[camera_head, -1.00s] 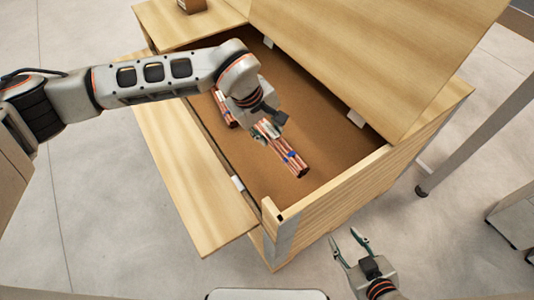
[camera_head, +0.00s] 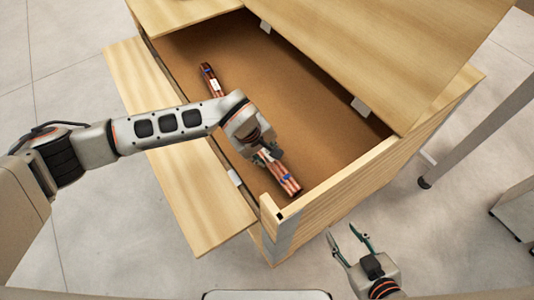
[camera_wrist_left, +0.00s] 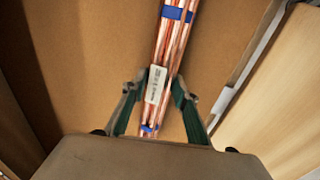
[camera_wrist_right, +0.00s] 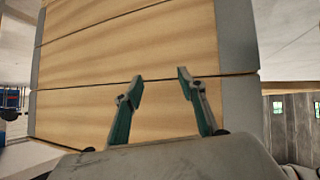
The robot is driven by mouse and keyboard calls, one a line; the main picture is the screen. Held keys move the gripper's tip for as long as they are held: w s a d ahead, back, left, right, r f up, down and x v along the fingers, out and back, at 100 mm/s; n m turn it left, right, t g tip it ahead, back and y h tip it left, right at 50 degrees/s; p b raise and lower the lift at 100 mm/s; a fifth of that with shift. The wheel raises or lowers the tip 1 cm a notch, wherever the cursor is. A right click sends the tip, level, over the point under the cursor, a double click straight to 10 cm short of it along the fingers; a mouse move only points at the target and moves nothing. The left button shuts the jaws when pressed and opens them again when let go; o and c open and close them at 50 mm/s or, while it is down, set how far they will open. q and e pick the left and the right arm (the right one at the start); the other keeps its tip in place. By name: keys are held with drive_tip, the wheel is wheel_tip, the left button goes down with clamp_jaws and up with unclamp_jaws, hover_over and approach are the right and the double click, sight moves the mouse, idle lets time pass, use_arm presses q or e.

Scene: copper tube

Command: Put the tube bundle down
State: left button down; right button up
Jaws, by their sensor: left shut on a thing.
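The copper tube bundle (camera_head: 286,180) is inside the open wooden crate (camera_head: 340,190), running from upper left to lower right near the crate's left side. Blue bands and a white label show on it in the left wrist view (camera_wrist_left: 172,40). My left gripper (camera_head: 268,158) is shut on the bundle, with one finger on each side of it (camera_wrist_left: 158,95). My arm hides the bundle's middle in the head view. I cannot tell whether the bundle touches the crate floor. My right gripper (camera_head: 350,248) is open and empty, outside the crate's near end.
Wooden lid flaps lie open at the left (camera_head: 190,190) and right (camera_head: 400,50) of the crate. The brown crate floor (camera_head: 310,100) right of the bundle is bare. A grey metal post (camera_head: 480,125) on a caster stands at the right.

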use_arm(q)
drive_tip(key=shift+d+f, duration=0.1)
drive_tip(key=shift+f, duration=0.1)
drive_tip(key=shift+r, duration=0.15)
use_arm(e)
drive_tip(key=shift+w+r, duration=0.45)
drive_tip(key=shift+r, duration=0.15)
drive_tip(key=shift+s+f, duration=0.1)
use_arm(q)
drive_tip(key=c, duration=1.6)
unclamp_jaws()
drive_tip(key=shift+f, duration=0.2)
drive_tip(key=shift+o, duration=0.2)
use_arm(e)
drive_tip(key=shift+s+f, duration=0.2)
drive_tip(key=shift+s+f, duration=0.1)
